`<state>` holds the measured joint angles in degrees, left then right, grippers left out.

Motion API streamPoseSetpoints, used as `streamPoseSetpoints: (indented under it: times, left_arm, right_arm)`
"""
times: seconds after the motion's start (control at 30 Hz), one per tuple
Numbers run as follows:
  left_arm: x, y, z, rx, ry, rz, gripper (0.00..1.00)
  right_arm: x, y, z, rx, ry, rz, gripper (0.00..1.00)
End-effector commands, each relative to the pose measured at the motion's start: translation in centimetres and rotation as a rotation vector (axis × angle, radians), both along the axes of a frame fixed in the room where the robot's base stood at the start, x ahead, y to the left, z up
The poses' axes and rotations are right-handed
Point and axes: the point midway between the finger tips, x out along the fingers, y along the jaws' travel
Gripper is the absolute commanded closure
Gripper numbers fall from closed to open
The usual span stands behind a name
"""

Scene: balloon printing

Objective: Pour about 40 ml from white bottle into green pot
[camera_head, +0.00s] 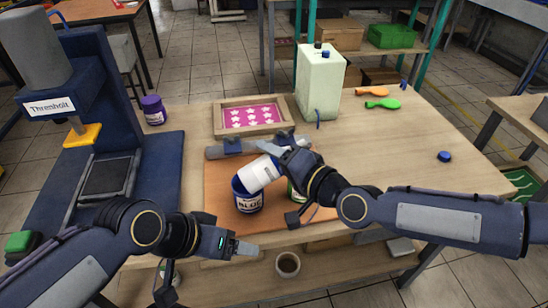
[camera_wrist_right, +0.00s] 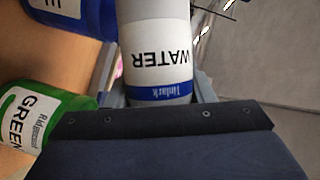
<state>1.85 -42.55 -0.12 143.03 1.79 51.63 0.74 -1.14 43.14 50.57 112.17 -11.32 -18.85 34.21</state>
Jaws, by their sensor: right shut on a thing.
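My right gripper (camera_head: 285,152) is shut on a white bottle (camera_head: 260,173). The bottle is tilted well over, with its lower left end close to the rim of the blue pot (camera_head: 248,198). In the right wrist view the bottle (camera_wrist_right: 157,55) shows a WATER label, upside down. The green pot (camera_head: 295,191) stands right of the blue pot, mostly hidden by my right gripper and wrist. It also shows at the left of the right wrist view (camera_wrist_right: 50,118). No liquid stream is visible. My left gripper (camera_head: 243,250) hangs at the table's front edge, apart from the pots.
A framed pink screen (camera_head: 250,131) lies behind the orange board. A big pale jug (camera_head: 319,82) stands at the back. A blue cap (camera_head: 444,156) and two balloons (camera_head: 383,104) lie right. A purple pot (camera_head: 153,110) and blue press (camera_head: 95,75) are left. The table's right side is mostly clear.

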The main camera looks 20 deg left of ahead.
Motion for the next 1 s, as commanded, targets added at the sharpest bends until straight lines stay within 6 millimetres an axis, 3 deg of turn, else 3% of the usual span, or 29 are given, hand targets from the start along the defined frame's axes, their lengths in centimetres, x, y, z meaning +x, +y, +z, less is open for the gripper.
streamPoseSetpoints:
  times: [1.0]
  left_arm:
    - [0.0, 0.0, -1.8, 0.0, 0.0, 0.0, 0.26]
  right_arm:
    - [0.0, 0.0, -0.6, 0.061, 0.065, -0.001, 0.8]
